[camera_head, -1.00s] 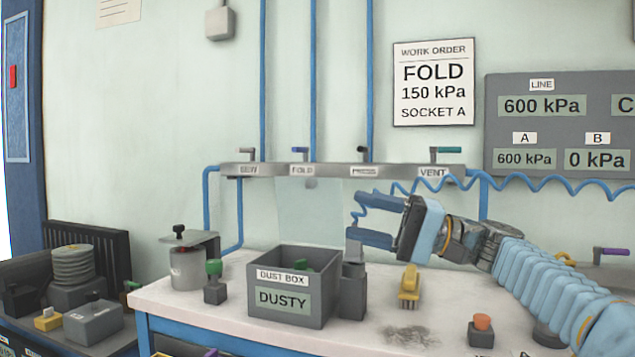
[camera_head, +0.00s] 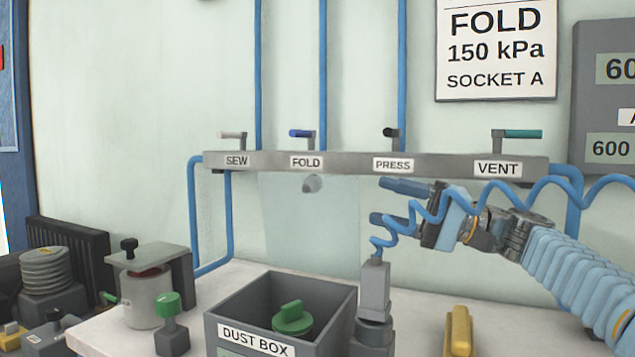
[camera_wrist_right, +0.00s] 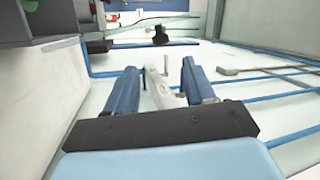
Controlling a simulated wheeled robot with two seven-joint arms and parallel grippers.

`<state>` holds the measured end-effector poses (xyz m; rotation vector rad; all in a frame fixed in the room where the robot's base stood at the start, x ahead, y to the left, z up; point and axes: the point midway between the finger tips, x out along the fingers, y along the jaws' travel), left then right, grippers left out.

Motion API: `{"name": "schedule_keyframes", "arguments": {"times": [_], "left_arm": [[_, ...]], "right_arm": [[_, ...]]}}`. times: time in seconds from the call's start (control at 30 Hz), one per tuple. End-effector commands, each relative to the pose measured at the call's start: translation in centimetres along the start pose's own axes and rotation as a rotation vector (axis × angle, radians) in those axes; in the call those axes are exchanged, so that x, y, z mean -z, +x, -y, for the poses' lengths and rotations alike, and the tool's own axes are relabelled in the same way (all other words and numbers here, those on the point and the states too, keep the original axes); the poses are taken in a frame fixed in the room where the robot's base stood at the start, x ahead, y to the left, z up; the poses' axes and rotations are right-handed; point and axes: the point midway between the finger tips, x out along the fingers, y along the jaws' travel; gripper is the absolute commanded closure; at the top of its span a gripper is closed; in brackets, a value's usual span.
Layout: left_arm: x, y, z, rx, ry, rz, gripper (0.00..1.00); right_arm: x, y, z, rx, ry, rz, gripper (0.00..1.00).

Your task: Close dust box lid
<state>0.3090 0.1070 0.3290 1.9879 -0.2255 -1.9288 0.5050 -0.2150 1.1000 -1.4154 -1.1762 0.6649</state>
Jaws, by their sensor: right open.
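The dust box (camera_head: 227,328) is a grey open-topped bin with a "DUST BOX" label, at the front middle of the table. I can see inside it, where a green knobbed object (camera_head: 292,318) lies. I cannot make out a lid over its opening. My right gripper (camera_head: 385,203) is open and empty, above and behind the box's right side, with its fingers pointing left. Its two blue fingers stand apart in the right wrist view (camera_wrist_right: 159,68). My left gripper is not in view.
A grey post (camera_head: 374,290) joined to a coiled blue hose (camera_head: 415,208) stands right beside the box. A green-knobbed piece (camera_head: 171,325) and a metal canister (camera_head: 147,298) are at left. A yellow tool (camera_head: 459,332) lies at right. A labelled valve rail (camera_head: 440,166) runs behind.

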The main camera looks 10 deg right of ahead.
Motion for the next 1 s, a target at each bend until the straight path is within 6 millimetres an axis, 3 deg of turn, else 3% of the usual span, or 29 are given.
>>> {"name": "schedule_keyframes", "arguments": {"times": [0.5,0.7,1.0], "left_arm": [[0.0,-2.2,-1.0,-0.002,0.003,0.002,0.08],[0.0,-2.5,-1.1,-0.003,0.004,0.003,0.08],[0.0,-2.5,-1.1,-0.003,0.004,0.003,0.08]], "right_arm": [[-0.1,10.9,0.2,0.001,0.001,0.003,0.46],[0.0,12.6,0.1,0.001,0.001,0.0,0.46],[0.0,12.7,0.0,0.001,0.001,-0.001,0.47]]}}
